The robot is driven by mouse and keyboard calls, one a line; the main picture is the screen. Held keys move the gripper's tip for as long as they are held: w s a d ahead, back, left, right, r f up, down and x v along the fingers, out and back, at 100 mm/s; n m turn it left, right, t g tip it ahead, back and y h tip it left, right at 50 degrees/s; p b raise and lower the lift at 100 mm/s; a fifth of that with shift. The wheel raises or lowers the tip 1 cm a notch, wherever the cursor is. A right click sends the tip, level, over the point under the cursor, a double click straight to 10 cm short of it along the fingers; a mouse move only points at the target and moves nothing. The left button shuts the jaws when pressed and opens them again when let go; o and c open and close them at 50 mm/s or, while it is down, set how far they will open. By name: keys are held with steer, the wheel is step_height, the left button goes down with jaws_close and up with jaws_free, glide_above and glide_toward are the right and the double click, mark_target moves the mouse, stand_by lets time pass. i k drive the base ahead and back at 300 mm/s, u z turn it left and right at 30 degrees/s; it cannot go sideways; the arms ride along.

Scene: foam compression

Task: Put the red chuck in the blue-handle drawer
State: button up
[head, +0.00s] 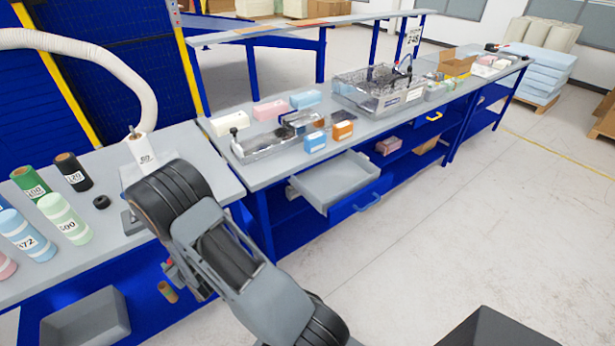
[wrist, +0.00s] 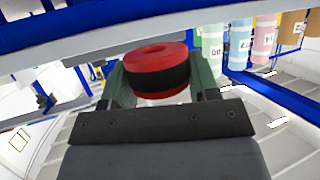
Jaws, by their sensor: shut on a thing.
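My gripper (wrist: 157,82) is shut on the red chuck (wrist: 158,56), a short red cylinder with a black band and a hole in its top. The two green fingers hold it from either side in the wrist view. In the head view my arm hides most of the gripper, and only a small red part of the chuck (head: 168,264) shows low beside the left bench. The blue-handle drawer (head: 318,191) is pulled open under the middle bench, right of my arm. Its grey inside looks empty, and its blue handle (head: 371,203) faces the aisle. The chuck is apart from the drawer.
The left bench (head: 104,235) holds several coloured rolls, with a grey bin (head: 85,317) below. A brown tube (head: 168,291) is near my gripper. The middle bench carries foam blocks and machines. A yellow-handle drawer (head: 433,117) is shut.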

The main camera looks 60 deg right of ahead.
mark_target(343, 181)
steer(key=z, duration=0.8)
steer(key=k, duration=1.1)
steer(key=z, duration=1.35)
steer(key=i, duration=1.15)
steer(key=u, duration=0.55)
